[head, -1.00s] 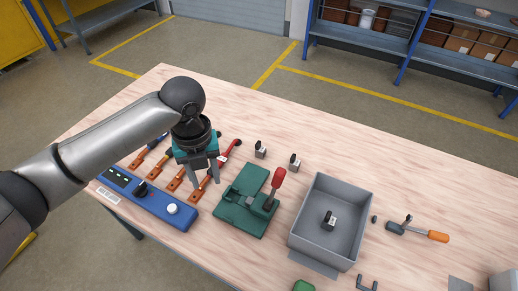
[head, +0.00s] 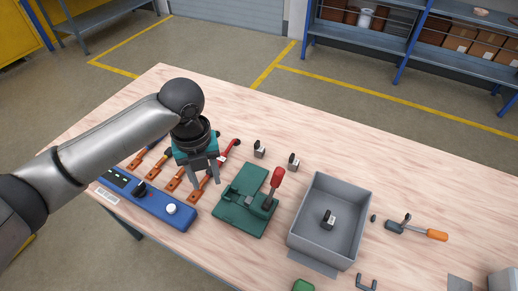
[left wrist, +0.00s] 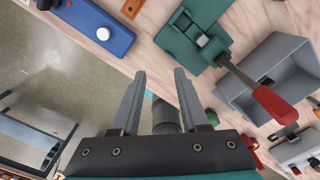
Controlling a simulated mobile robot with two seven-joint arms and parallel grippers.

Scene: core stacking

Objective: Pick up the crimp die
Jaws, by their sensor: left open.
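Small dark-topped blocks with pale grey bases, which may be crimp dies, stand on the table: one block (head: 260,149) behind the green press and another block (head: 294,160) to its right. A similar block (head: 329,221) lies inside the grey bin. I cannot tell which is the crimp die. My left gripper (head: 205,180) is open and empty, pointing down above the copper-coloured strips, left of the press. In the left wrist view its open fingers (left wrist: 160,76) have nothing between them. My right gripper is not in view.
The green press (head: 240,212) with a red lever stands right of my left gripper. A blue control box (head: 155,208) lies along the front edge. The grey bin (head: 364,213) and an orange-handled tool (head: 437,236) are further right. The table's back is clear.

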